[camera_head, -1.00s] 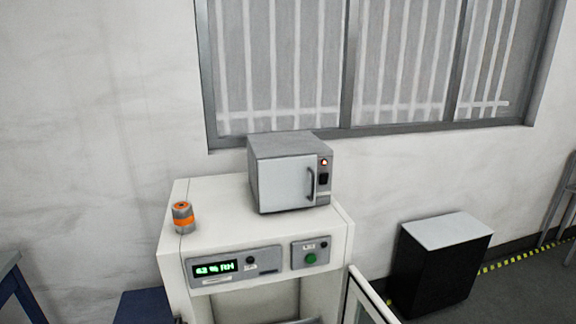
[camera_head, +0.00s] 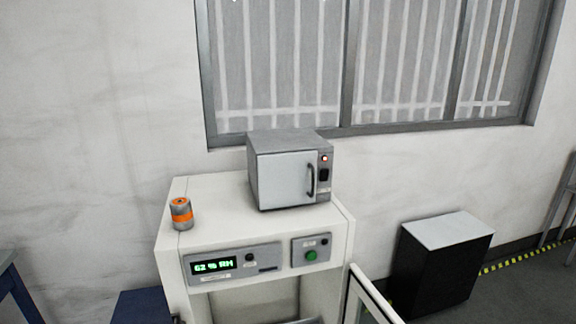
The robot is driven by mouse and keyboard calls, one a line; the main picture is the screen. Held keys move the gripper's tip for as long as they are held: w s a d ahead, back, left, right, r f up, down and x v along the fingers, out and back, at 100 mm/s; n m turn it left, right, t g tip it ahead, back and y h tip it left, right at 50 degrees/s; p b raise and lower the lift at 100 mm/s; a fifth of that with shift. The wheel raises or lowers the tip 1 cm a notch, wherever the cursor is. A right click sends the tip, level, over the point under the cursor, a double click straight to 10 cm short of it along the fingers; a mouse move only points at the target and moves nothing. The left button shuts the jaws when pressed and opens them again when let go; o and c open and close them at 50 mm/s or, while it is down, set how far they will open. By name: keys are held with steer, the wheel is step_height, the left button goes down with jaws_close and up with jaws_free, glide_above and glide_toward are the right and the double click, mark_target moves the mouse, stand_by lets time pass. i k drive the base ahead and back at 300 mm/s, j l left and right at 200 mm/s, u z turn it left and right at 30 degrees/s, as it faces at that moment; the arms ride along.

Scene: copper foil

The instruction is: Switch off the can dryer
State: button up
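The can dryer looks to be the small grey box (camera_head: 282,176) with a pale door and a dark handle (camera_head: 310,180). It stands on top of the white cabinet (camera_head: 222,197). On its right front strip a small red light (camera_head: 324,158) is lit, with a black switch (camera_head: 323,175) below it. I cannot tell which way the switch is set. The dryer door is shut. My gripper is not in view.
An orange-and-grey can (camera_head: 181,214) stands left of the dryer. The cabinet front has a lit green display (camera_head: 213,267) and a green button (camera_head: 311,256). The open cabinet door (camera_head: 372,297) juts out at lower right. A black box with a pale top (camera_head: 447,228) stands farther right.

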mark_target(323, 174)
steer(key=i+j, duration=0.1)
steer(key=i, duration=0.45)
steer(key=i+z, duration=0.1)
steer(key=i, duration=0.45)
steer(key=i+j+z, duration=0.1)
steer(key=i, duration=0.4)
steer(key=i+j, duration=0.25)
steer(key=i, duration=0.3)
